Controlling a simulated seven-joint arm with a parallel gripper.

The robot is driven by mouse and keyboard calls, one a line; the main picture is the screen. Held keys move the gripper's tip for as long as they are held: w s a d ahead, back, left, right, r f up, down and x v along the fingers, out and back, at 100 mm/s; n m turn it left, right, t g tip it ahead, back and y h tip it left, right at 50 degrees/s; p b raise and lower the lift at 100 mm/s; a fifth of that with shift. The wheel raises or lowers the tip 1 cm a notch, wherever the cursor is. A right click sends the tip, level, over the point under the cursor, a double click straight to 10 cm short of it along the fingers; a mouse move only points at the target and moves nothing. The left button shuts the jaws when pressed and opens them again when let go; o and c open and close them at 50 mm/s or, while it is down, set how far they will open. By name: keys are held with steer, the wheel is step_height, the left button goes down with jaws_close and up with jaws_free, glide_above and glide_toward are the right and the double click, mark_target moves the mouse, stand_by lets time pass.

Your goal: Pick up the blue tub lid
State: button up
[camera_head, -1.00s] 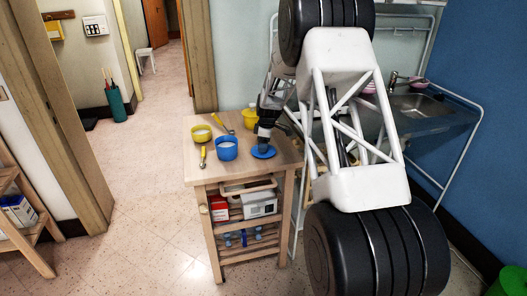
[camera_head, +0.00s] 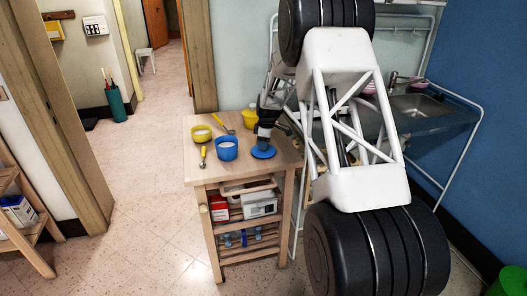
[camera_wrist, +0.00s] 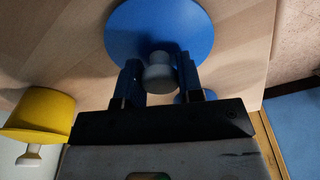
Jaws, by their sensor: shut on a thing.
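The blue tub lid (camera_head: 264,152) is a flat blue disc at the right side of the wooden cart top. In the wrist view the lid (camera_wrist: 150,30) shows a grey knob (camera_wrist: 160,75) at its middle. My gripper (camera_wrist: 159,80) has one finger on each side of the knob and is shut on it. In the head view my gripper (camera_head: 263,141) is just above the lid. Whether the lid touches the cart top or is slightly raised, I cannot tell. The blue tub (camera_head: 227,148) stands open to the left, with pale contents.
A yellow tub (camera_head: 201,133) stands left on the cart top (camera_head: 240,169), with yellow-handled utensils near it. Another yellow object (camera_head: 249,117) is behind my gripper; a yellow item also shows in the wrist view (camera_wrist: 40,115). The sink (camera_head: 415,103) is to the right.

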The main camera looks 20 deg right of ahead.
steer(key=shift+r, duration=0.15)
steer(key=shift+r, duration=0.85)
steer(key=shift+s+r, duration=0.15)
steer(key=shift+r, duration=0.7)
steer(key=s+a+r, duration=0.1)
steer(key=s, duration=1.4)
steer(key=shift+s+a+r, duration=0.15)
steer(key=shift+s+a, duration=0.15)
steer(key=shift+w, duration=0.1)
steer(key=w+a+r, duration=0.5)
steer(key=w+a, duration=0.2)
steer(key=w, duration=0.1)
steer(key=w+a+r, duration=0.5)
steer(key=w+a, duration=0.2)
steer(key=w, duration=0.2)
steer(key=shift+w, duration=0.25)
